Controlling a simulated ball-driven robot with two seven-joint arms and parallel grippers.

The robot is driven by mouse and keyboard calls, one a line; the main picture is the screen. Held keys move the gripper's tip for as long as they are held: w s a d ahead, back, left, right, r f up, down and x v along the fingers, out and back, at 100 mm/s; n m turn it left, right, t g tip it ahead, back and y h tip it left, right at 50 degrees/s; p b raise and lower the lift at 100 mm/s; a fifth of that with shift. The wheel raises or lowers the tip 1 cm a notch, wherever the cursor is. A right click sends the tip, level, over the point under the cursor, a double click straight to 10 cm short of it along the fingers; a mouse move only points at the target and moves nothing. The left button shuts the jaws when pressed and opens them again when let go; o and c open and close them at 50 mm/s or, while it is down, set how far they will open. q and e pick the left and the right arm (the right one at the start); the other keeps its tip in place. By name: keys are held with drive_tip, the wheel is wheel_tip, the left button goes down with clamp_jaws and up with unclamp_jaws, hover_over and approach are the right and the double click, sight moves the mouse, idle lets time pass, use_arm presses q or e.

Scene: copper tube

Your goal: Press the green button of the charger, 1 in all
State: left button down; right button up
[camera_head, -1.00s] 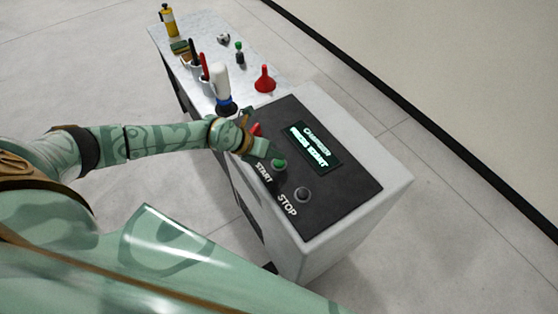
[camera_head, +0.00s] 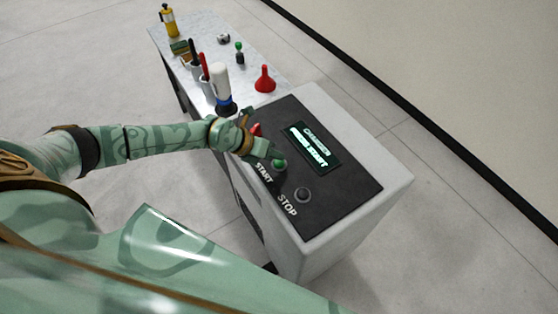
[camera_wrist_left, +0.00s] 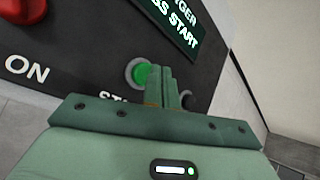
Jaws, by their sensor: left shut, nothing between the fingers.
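The charger (camera_head: 340,204) is a white box with a dark sloped panel and a lit screen (camera_head: 314,146) reading "PRESS START". Its green button (camera_head: 279,165) sits above the word START; it also shows in the left wrist view (camera_wrist_left: 141,73), partly covered by my fingers. My left gripper (camera_head: 272,152) is shut and empty, with its fingertips right at the green button. I cannot tell whether they touch it. The right gripper is not in view.
A dark STOP button (camera_head: 303,195) lies beside the green one. A red knob (camera_wrist_left: 24,8) marked ON is left of it. A table (camera_head: 205,28) behind holds a red funnel (camera_head: 265,80), a white-capped bottle (camera_head: 220,84) and other small items.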

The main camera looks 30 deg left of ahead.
sight(275, 163)
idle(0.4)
use_arm(q)
drive_tip(key=shift+f, duration=0.4)
drive_tip(key=shift+f+b, duration=0.4)
drive_tip(key=shift+f, duration=0.1)
idle(0.6)
drive_tip(key=shift+r+p, duration=0.9)
drive_tip(key=shift+p, duration=0.1)
wheel_tip(275, 163, up, 5)
drive_tip(key=p, duration=0.5)
drive_tip(key=shift+r, duration=0.1)
